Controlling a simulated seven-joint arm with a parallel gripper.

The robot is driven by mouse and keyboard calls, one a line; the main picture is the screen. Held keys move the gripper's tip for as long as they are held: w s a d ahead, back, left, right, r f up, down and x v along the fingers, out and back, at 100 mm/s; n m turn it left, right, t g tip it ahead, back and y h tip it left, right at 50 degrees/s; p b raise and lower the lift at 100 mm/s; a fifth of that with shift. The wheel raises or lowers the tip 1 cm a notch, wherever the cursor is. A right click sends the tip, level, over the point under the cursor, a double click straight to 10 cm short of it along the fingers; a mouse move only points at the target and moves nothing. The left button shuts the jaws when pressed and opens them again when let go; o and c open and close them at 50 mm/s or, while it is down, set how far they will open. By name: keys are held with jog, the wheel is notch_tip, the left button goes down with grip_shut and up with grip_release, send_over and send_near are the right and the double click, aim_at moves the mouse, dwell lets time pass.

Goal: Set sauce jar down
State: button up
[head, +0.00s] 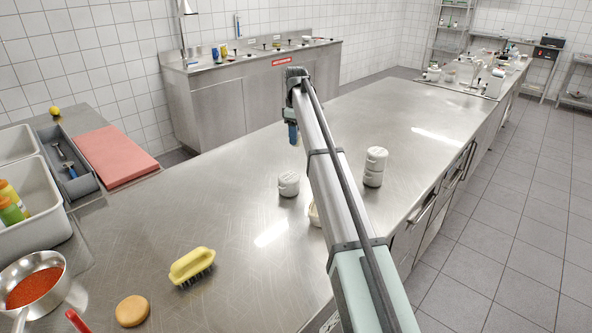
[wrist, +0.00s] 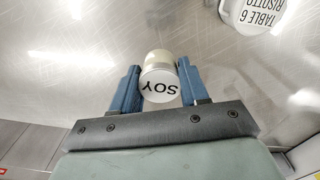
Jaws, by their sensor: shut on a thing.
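The sauce jar (wrist: 160,82) is small, with a white lid marked SOY and a pale, glassy body. In the wrist view it sits between the two blue fingers of my gripper (wrist: 161,88), which is shut on it. In the head view my gripper (head: 293,133) shows at the far end of the arm, over the far part of the steel counter (head: 225,215). The jar is not visible there. I cannot tell whether its base touches the counter.
A round white container (head: 289,184) and a white stack (head: 375,167) stand on the counter. A lid marked TABLE 6 RISOTTO (wrist: 255,14) shows near the jar in the wrist view. A yellow brush (head: 192,266) and bun (head: 132,311) lie nearer.

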jog(key=shift+f, duration=5)
jog(key=shift+f, duration=0.1)
jog(key=o, duration=1.1)
notch_tip(320, 180, up, 12)
jog(key=shift+r, duration=0.15)
